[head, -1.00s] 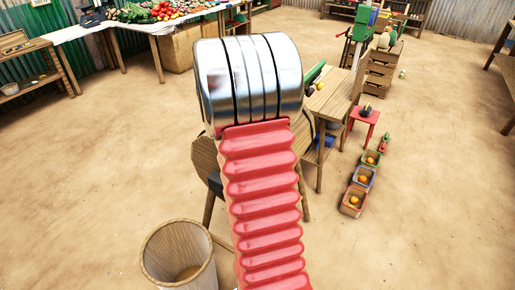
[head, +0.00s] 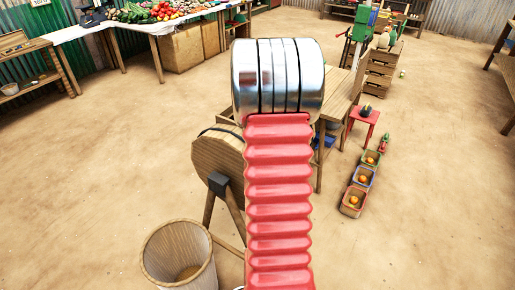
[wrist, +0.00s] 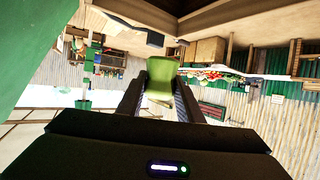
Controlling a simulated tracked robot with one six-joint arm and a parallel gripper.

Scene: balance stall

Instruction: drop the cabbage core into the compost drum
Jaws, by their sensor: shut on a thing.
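In the wrist view my gripper (wrist: 160,82) has its two dark fingers on either side of a light green piece, which looks like the cabbage core (wrist: 161,74), and is shut on it. In the head view my own red and silver arm hides the gripper and the core. The wooden drum on legs (head: 218,158), which looks like the compost drum, stands just left of my arm, partly covered by it. I cannot tell from the head view whether its top is open or how far the core is from it.
A wooden tub (head: 160,255) stands on the floor in front of the drum. A wooden table (head: 338,95) is behind my arm. Several small crates with orange balls (head: 353,200) and a red stool (head: 363,116) are to the right. The floor at left is clear.

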